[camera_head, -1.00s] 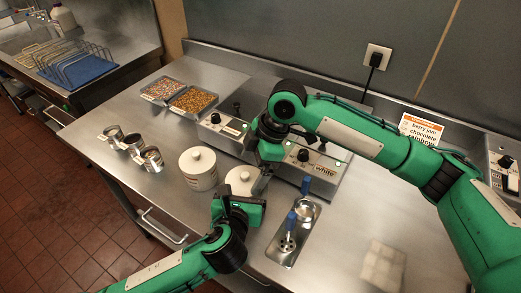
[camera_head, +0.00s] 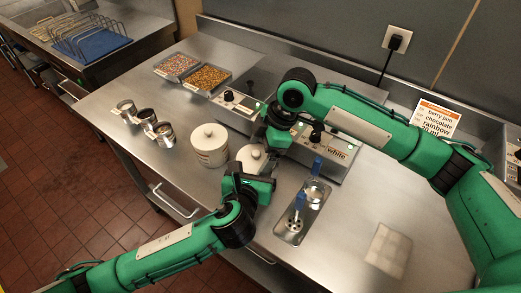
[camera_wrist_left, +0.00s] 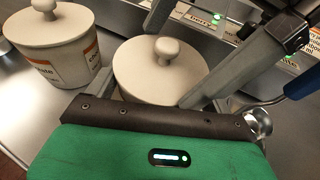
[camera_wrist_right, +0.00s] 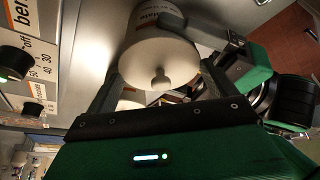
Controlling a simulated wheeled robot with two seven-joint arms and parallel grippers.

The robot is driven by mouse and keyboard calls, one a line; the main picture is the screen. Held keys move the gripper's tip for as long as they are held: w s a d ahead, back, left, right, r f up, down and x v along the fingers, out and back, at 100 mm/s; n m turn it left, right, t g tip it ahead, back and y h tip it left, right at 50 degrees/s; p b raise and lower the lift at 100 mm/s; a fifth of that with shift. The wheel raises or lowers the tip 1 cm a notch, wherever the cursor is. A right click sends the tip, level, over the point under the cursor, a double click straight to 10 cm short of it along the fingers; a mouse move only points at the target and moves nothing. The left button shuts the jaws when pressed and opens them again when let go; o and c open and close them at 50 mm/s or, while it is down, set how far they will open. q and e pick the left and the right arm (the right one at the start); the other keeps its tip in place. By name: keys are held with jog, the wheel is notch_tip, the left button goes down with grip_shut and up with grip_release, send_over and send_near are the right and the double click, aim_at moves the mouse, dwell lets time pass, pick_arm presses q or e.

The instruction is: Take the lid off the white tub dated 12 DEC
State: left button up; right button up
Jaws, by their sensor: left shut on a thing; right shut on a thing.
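Two white tubs with round knobbed lids stand on the steel counter. The nearer tub (camera_head: 250,156) is between my grippers; its lid with a free-standing knob (camera_wrist_left: 165,70) shows in the left wrist view. No date is readable on it. My left gripper (camera_head: 250,178) is shut on this tub at its near side. My right gripper (camera_head: 266,158) reaches down from behind; its fingers show around the lid in the left wrist view, and it is shut on the tub or lid, I cannot tell which. The lid appears seated. The other tub (camera_head: 210,148) has an orange-edged label ending in "late" (camera_wrist_right: 148,22).
A machine with knobs and a "white" label (camera_head: 335,155) stands close behind. A metal tray with blue-handled tools (camera_head: 303,215) lies to the right. Several metal cups (camera_head: 146,122) are at left, two sprinkle trays (camera_head: 203,77) behind. A pale cloth (camera_head: 389,249) lies at front right.

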jog(key=shift+r, duration=0.25)
dwell(0.4)
jog(key=shift+r, duration=0.85)
jog(key=shift+r, duration=2)
pick_arm(q)
jog(key=o, duration=1.3)
jog(key=v, duration=1.2)
jog(key=shift+a+b, duration=0.1)
jog(key=shift+b, duration=0.3)
pick_arm(e)
jog(key=shift+f, duration=0.45)
